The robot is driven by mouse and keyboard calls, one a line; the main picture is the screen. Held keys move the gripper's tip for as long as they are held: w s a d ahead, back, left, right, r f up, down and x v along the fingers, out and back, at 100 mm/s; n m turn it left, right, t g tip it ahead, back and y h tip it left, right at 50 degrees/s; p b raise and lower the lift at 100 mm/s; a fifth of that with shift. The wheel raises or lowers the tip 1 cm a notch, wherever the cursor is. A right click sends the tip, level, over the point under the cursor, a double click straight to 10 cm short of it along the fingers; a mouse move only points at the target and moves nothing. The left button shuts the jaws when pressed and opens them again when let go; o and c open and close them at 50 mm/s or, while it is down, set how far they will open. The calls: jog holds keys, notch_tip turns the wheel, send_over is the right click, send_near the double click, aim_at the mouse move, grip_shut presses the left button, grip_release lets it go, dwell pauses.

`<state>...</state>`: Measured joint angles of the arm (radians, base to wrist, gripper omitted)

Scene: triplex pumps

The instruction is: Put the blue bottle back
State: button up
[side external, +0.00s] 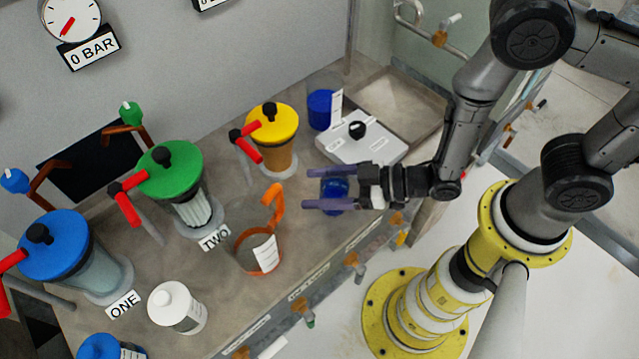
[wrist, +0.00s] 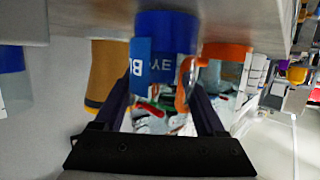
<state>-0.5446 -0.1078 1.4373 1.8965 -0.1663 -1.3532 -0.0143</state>
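A blue bottle (side external: 335,190) is between the two purple fingers of my gripper (side external: 318,188), at the front edge of the bench in the side external view. The fingers lie on either side of it, and their tips reach past it. I cannot tell whether they press on it. In the wrist view the bottle (wrist: 165,45) is close up, with a light blue lettered label, between my gripper's fingers (wrist: 162,88). My gripper covers part of the bottle in the side external view.
A white device (side external: 362,138) with a black knob and another blue container (side external: 320,109) stand behind my gripper. An orange-handled cup (side external: 258,250) is to the left. Green (side external: 170,166) and yellow-lidded (side external: 272,125) pumps stand farther back. A white bottle (side external: 178,305) is at front left.

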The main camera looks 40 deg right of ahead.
jog(key=o, duration=0.3)
jog(key=shift+s+d+r, duration=0.1)
jog(key=shift+d+r, duration=0.05)
jog(key=shift+r, duration=0.1)
jog(key=shift+v, duration=3.55)
